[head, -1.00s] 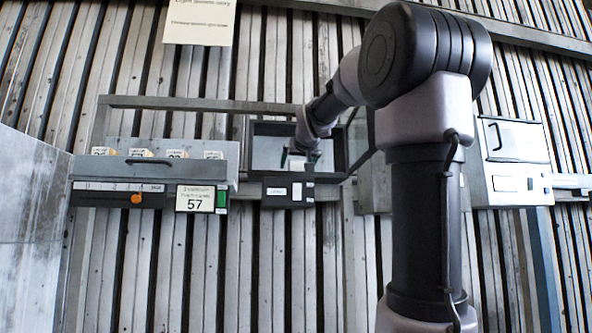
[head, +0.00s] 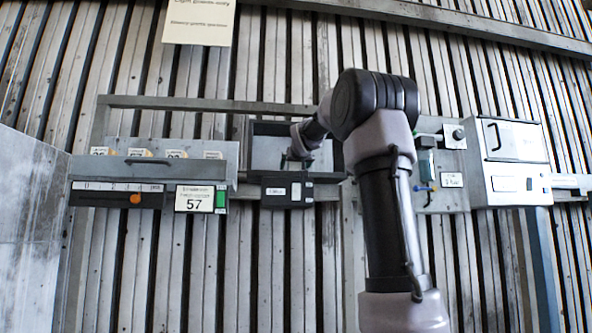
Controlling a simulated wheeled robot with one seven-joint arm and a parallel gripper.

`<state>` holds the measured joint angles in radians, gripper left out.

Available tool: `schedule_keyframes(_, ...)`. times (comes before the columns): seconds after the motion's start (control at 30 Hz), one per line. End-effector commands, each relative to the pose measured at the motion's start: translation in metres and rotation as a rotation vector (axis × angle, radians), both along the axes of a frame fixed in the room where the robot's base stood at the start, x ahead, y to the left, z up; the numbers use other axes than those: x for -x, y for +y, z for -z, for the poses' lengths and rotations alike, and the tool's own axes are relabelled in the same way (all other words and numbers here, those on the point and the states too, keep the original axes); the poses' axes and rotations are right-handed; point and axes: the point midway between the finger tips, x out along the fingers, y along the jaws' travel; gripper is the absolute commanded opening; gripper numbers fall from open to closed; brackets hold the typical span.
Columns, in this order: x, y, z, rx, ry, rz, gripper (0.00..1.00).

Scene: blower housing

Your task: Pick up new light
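My gripper (head: 294,160) is at the opening of a dark-framed box (head: 268,130) in the middle of the wall rail. It is small and dark here, and I cannot tell whether its fingers are open or hold anything. I cannot make out the new light in this view; the box's lower inside is partly hidden by its front panel and my gripper. The front panel (head: 272,188) carries a white label and small switches.
Left stands a grey unit with a handle (head: 147,161), a slider scale (head: 118,193) and a sign reading 57 (head: 195,199). Right are a panel with a blue-green device (head: 427,163) and a white handled box (head: 515,160). A paper notice (head: 200,22) hangs above.

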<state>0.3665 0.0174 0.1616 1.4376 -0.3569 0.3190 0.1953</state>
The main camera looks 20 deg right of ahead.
Motion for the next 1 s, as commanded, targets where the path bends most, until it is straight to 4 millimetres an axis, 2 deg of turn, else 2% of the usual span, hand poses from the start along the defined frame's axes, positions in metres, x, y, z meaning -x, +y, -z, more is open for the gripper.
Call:
schedule_keyframes(0.27,-0.004,-0.001,0.001,0.000,0.000,0.000,1.00)
schedule_keyframes(0.3,-0.004,-0.001,0.001,0.000,0.000,0.000,0.85)
schedule_keyframes(0.37,-0.004,-0.001,0.001,0.000,0.000,0.000,0.62)
schedule_keyframes(0.5,-0.004,-0.001,0.000,0.000,0.000,0.000,0.08)
schedule_keyframes(0.53,-0.004,-0.001,0.000,0.000,0.000,0.000,0.05)
schedule_keyframes(0.77,-0.004,-0.001,-0.001,0.000,-0.001,0.000,0.05)
schedule_keyframes(1.0,-0.004,-0.001,-0.017,0.001,-0.003,0.000,0.05)
